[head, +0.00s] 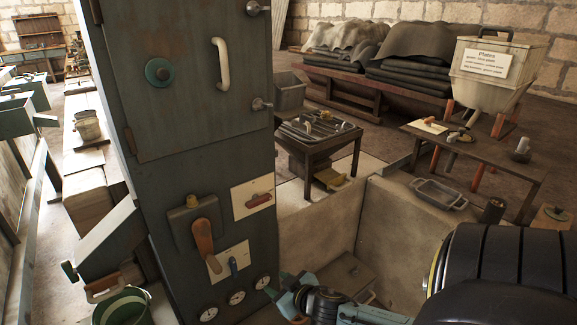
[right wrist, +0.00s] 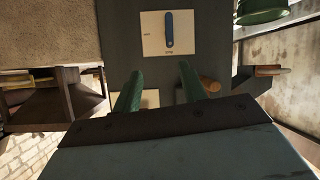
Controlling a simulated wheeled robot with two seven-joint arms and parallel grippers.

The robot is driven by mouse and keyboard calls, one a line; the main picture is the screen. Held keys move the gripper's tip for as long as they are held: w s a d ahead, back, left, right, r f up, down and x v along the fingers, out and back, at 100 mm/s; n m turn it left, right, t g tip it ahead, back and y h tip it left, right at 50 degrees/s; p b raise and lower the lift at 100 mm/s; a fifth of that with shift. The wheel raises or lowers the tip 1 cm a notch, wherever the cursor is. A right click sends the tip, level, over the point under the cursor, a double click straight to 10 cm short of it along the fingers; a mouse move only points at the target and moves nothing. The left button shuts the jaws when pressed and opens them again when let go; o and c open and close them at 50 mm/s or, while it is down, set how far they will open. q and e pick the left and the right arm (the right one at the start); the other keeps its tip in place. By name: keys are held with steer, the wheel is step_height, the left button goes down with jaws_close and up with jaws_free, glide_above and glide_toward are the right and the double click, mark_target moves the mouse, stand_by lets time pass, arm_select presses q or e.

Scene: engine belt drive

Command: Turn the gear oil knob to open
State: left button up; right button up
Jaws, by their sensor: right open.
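A dark green cabinet (head: 190,150) stands in front of me. Low on its front, a blue knob (head: 234,265) sits upright on a pale plate, which also carries small lettering too small to read. The knob also shows in the right wrist view (right wrist: 169,30), with its plate (right wrist: 149,42). I cannot tell from the lettering whether it is the gear oil knob. My right gripper (head: 278,289) is low by the cabinet's right side. Its green fingers (right wrist: 160,88) are apart in the right wrist view, empty and clear of the blue knob. My left gripper is not in view.
A brown lever (head: 203,240) and a red handle (head: 259,201) are close to the blue knob. Several gauges (head: 236,297) line the cabinet's bottom. A green bucket (head: 122,306) stands at lower left.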

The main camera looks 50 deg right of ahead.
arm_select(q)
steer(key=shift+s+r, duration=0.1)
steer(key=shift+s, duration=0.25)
arm_select(e)
steer(key=shift+s+f+g, duration=0.2)
steer(key=shift+s+f, duration=0.35)
steer(key=shift+f, duration=0.25)
steer(key=shift+s+f+g, duration=0.2)
steer(key=shift+s+f, duration=0.3)
steer(key=shift+f, duration=0.25)
